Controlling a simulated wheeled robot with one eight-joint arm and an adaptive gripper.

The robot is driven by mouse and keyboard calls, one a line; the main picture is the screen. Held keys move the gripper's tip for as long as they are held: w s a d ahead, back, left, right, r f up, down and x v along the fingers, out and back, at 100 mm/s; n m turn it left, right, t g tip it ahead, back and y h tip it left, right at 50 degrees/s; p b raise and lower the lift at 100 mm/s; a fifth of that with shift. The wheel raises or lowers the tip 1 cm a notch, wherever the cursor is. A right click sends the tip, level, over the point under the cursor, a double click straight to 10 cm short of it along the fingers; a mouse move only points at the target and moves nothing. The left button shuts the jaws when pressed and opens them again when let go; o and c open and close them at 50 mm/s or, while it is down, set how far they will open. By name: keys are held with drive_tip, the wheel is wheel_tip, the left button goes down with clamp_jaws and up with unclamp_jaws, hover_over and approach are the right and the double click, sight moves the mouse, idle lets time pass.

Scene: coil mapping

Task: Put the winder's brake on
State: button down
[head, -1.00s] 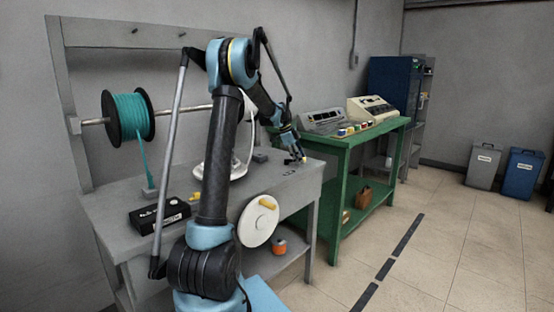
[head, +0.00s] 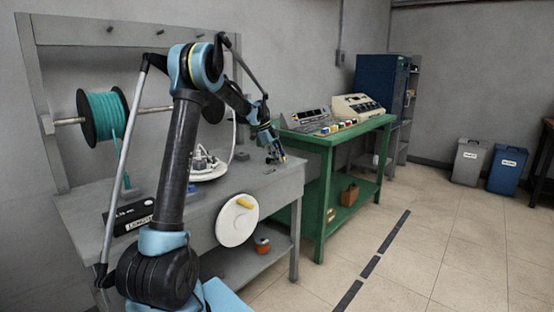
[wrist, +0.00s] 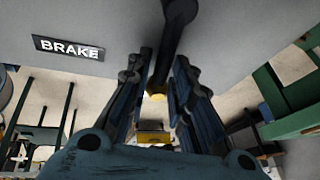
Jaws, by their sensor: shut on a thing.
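The winder's bench (head: 180,240) has a white crank disc (head: 231,226) with a yellow knob on its front. A white round plate (head: 210,174) with pegs lies on its top, partly behind my arm. In the wrist view, a BRAKE label (wrist: 68,48) is on the grey bench surface. A dark lever (wrist: 167,45) with a yellow tip (wrist: 156,97) runs between my fingers. My gripper (head: 278,158) is at the bench's right end; in the wrist view it is shut on the lever. The exact contact is hard to see.
A green table (head: 330,140) with consoles stands right of the bench. A teal wire spool (head: 104,116) hangs on a rod at the left. A black counter box (head: 130,214) is on the bench.

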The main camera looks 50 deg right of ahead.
drive_tip(key=shift+w+a, duration=0.1)
drive_tip(key=shift+w, duration=0.1)
drive_tip(key=c, duration=1.5)
unclamp_jaws()
drive_tip(key=shift+s, duration=0.1)
drive_tip(key=v, duration=1.2)
drive_tip(key=shift+f, duration=0.1)
